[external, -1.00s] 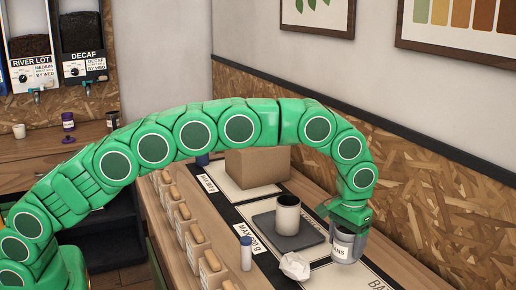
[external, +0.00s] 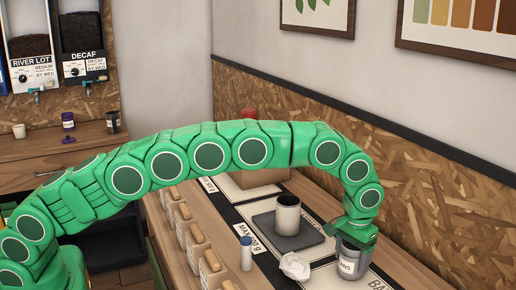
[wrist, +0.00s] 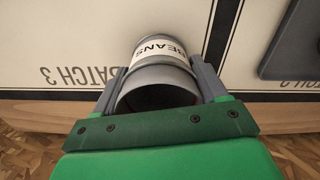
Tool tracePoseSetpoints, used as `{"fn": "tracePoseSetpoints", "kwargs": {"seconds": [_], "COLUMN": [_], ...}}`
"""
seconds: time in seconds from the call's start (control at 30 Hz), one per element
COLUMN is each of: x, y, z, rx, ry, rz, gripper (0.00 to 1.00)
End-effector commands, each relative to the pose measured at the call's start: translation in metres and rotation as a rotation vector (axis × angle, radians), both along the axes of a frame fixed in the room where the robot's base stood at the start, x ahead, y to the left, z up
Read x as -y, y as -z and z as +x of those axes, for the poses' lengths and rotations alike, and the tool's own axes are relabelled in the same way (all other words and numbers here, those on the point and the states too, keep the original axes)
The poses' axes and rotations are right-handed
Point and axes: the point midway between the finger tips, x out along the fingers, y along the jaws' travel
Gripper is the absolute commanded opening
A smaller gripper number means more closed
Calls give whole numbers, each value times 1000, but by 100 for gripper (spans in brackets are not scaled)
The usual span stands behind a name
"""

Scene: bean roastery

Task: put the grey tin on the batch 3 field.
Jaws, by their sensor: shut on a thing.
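The grey tin (external: 352,262) with a white BEANS label is upright between the fingers of my gripper (external: 354,234). In the wrist view my gripper (wrist: 160,88) is shut around the tin (wrist: 155,77), one finger on each side. The batch 3 field (wrist: 60,45) is a pale panel with its name upside down, left of the tin in the wrist view. In the external view its bare part (external: 340,279) is partly hidden by the tin. I cannot tell whether the tin touches the surface.
A dark grey scale or plate (external: 296,238) with a cream cup (external: 287,214) stands beside the tin, left and behind. A crumpled paper (external: 295,266) and a white bottle with a blue cap (external: 246,254) are nearer. Wooden-topped jars (external: 195,246) line the left edge. The wall is right.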

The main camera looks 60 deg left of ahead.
Motion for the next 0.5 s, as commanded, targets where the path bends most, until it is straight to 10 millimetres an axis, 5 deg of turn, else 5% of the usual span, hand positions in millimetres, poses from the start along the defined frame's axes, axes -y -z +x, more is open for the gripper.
{"fn": "tracePoseSetpoints", "kwargs": {"seconds": [0.43,0.47,0.5], "x": [0,0,0], "y": [6,6,6], "z": [0,0,0], "rx": [-1,-1,-1], "ry": [0,0,0], "rz": [1,0,0], "gripper": [39,75,81]}}
